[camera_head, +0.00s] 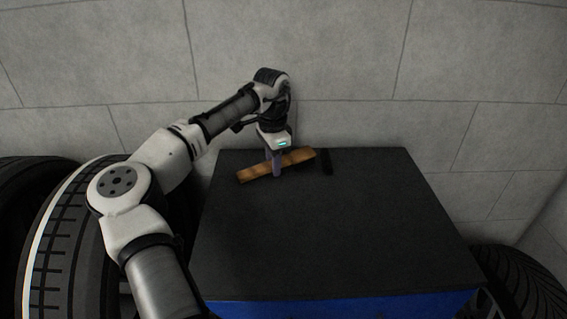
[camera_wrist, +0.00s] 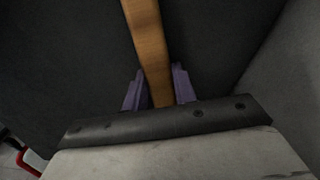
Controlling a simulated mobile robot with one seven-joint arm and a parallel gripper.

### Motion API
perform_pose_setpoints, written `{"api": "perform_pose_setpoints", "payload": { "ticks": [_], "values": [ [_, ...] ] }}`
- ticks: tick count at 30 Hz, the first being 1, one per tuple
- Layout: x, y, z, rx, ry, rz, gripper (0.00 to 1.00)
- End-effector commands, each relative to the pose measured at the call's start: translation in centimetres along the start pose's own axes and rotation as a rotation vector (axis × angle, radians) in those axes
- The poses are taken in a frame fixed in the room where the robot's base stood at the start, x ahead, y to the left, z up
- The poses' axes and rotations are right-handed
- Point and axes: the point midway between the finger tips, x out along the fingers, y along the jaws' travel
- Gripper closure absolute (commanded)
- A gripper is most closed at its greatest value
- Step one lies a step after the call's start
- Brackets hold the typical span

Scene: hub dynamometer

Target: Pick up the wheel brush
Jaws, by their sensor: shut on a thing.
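The wheel brush (camera_head: 300,156) shows as a long tan wooden piece near the back edge of the black tabletop in the head view. It lies at a slant, its right end farther back than its left. My gripper (camera_head: 277,170) points down over its middle, with the purple fingers on either side of it. In the wrist view the brush (camera_wrist: 149,45) runs from the top edge down between the two purple fingers of my gripper (camera_wrist: 158,88). The gripper is shut on the brush. I cannot tell whether the brush touches the tabletop. Its bristles cannot be made out.
The black tabletop (camera_head: 335,235) with a blue front is clear toward the front. A small dark object (camera_head: 326,162) lies right of the brush. A grey block wall (camera_head: 345,60) stands close behind. Tires stand at the left (camera_head: 60,235) and right (camera_head: 520,280).

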Motion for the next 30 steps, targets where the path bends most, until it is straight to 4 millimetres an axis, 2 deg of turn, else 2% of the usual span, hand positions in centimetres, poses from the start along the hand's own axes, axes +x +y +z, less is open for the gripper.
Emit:
{"api": "perform_pose_setpoints", "payload": {
  "ticks": [10,16,20,30],
  "values": [
    [-0.3,0.0,0.0,0.0,0.0,-0.001,1.0],
    [-2.2,0.0,0.0,0.0,0.001,-0.002,1.0],
    [-4.9,-0.1,-0.1,0.0,0.002,-0.003,1.0],
    [-14.8,0.0,-0.1,0.0,0.001,-0.003,1.0]
  ]
}}
